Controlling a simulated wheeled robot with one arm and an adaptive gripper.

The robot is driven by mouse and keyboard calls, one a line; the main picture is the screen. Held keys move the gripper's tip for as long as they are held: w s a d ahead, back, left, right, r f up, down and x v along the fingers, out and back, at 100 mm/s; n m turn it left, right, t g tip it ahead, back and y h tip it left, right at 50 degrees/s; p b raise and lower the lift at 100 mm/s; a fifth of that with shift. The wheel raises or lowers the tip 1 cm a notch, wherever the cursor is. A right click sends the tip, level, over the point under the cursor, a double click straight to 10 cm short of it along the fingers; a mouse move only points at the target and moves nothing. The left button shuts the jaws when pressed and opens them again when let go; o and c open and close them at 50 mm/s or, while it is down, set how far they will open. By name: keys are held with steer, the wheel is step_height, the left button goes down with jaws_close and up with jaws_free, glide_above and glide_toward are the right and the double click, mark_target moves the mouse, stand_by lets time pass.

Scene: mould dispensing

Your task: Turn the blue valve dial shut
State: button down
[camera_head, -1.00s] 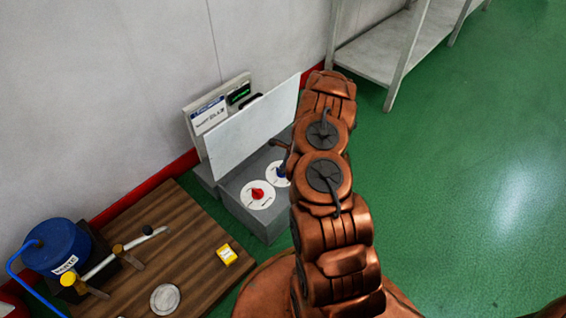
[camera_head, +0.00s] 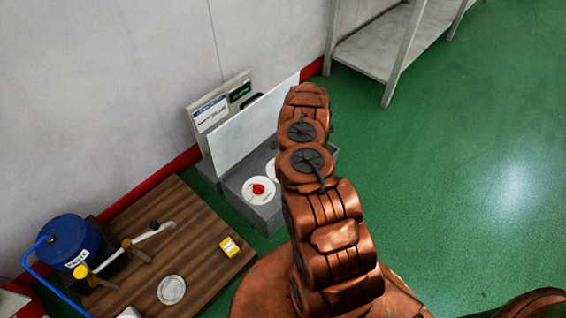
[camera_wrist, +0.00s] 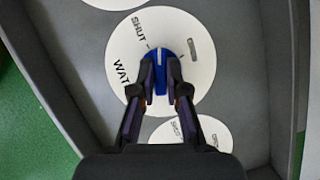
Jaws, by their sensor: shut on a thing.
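The blue valve dial (camera_wrist: 160,58) sits at the middle of a round white plate (camera_wrist: 197,75) in the wrist view. The plate carries the word SHUT at its upper left and part of a word starting WAT at its left. A pale line runs along the dial's handle, close to upright in that view. My gripper (camera_wrist: 160,92) has its two fingers closed on both sides of the dial's handle. In the head view my arm hides the blue dial and the gripper tips. A red dial (camera_head: 258,189) on its own white plate shows to the left of my arm.
The dials sit on a grey box (camera_head: 262,214) with an upright white panel (camera_head: 250,128) behind. A shelf (camera_head: 372,54) stands at the back. Green floor at right is clear.

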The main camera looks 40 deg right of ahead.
steer(key=n+g, duration=0.2)
steer(key=n, duration=0.3)
steer(key=shift+n, duration=0.3)
stand_by(0.4)
steer(key=c, duration=1.2)
jaws_free()
steer(key=shift+w, duration=0.1)
steer(key=shift+r, duration=0.1)
steer(key=v, duration=1.1)
steer(key=shift+w+r, duration=0.15)
steer(key=shift+r, duration=0.25)
